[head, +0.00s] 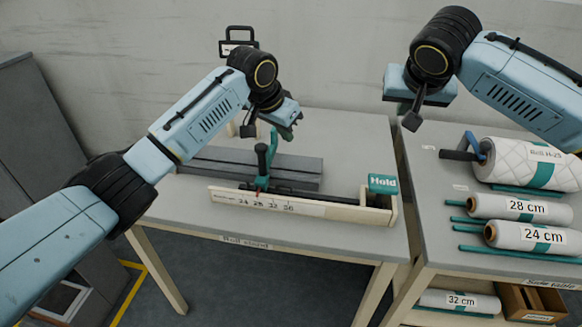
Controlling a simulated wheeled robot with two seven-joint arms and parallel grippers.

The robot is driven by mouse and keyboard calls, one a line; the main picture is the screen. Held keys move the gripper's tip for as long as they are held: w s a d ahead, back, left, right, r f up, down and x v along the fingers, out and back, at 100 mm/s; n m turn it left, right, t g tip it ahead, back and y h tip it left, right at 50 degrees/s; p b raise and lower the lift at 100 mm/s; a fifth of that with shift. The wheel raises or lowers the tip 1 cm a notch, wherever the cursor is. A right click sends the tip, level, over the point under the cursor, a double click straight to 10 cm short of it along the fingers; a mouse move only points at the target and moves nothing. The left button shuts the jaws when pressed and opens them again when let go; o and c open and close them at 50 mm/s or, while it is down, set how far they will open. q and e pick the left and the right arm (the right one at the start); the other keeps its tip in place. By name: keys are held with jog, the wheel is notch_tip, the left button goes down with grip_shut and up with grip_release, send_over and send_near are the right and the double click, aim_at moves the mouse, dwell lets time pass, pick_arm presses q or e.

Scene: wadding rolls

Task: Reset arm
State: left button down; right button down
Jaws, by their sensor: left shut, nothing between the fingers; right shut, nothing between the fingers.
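My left arm reaches in from the left over the roll stand table. Its gripper (286,132) hangs above the grey bed of the stand, shut and empty, behind and above the teal upright handle. My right arm comes in from the upper right. Its gripper (411,122) is shut and empty, raised in the air near the gap between the two tables. Both grippers are apart from all objects.
The roll stand (310,207) has a ruled front board and a teal "Hold" sign (383,184). The side table (440,262) bears a quilted roll (510,165), a 28 cm roll (490,206) and a 24 cm roll (505,235). A 32 cm roll (435,299) and a box (512,300) sit below.

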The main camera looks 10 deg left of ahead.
jog(key=shift+r+p, duration=0.55)
jog(key=shift+r, duration=0.25)
jog(key=shift+f, duration=0.15)
